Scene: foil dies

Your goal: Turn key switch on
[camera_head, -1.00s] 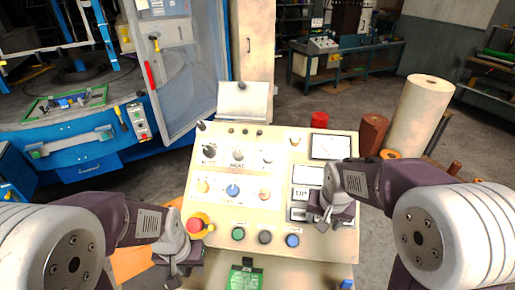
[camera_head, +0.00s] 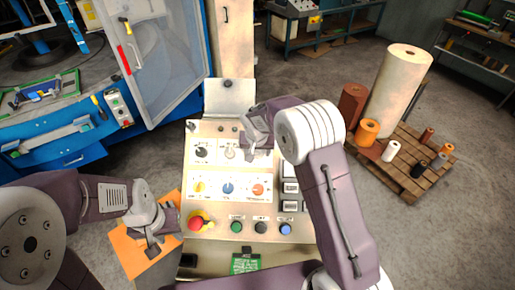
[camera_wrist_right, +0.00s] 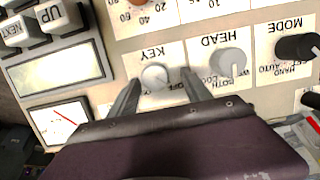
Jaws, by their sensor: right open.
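The key switch (camera_wrist_right: 155,77) is a round silvery knob under a KEY label, in the right wrist view. My right gripper (camera_wrist_right: 161,88) is open, with one finger on each side of the key switch; I cannot tell whether they touch it. In the head view my right gripper (camera_head: 246,142) is over the upper part of the cream control panel (camera_head: 211,246) and hides the key switch. My left gripper (camera_head: 158,232) is left of the panel, near the red emergency button (camera_head: 195,223); its jaw opening is unclear.
Close to the key switch are the HEAD knob (camera_wrist_right: 230,62) and the black MODE knob (camera_wrist_right: 297,47). Lower on the panel are a blue knob (camera_head: 228,188) and green (camera_head: 236,227) and blue (camera_head: 285,229) buttons. A pallet (camera_head: 408,186) with rolls stands at the right.

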